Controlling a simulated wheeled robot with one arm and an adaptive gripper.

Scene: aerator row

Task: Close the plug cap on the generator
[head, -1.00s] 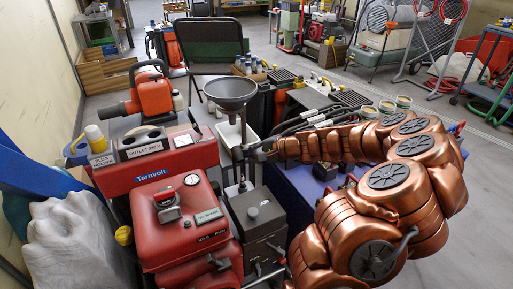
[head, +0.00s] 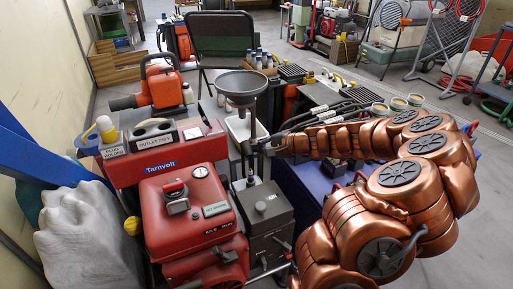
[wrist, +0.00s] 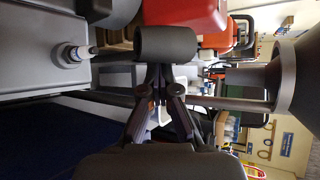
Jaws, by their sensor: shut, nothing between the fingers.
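The generator (head: 195,225) is a red machine marked Tarnvolt at the lower left of the head view. Its upper panel has a labelled outlet block (head: 152,134) with dark round openings. I cannot clearly make out the plug cap. My gripper (head: 264,147) is right of the generator, beside the stem under a grey funnel (head: 241,86). In the wrist view my gripper's fingers (wrist: 160,75) are together and empty, with a dark cylinder (wrist: 165,44) just beyond them. Whether they touch it is unclear.
A grey box (head: 262,212) stands right of the generator, close below my gripper. The funnel and its pole (wrist: 235,102) are close in the wrist view.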

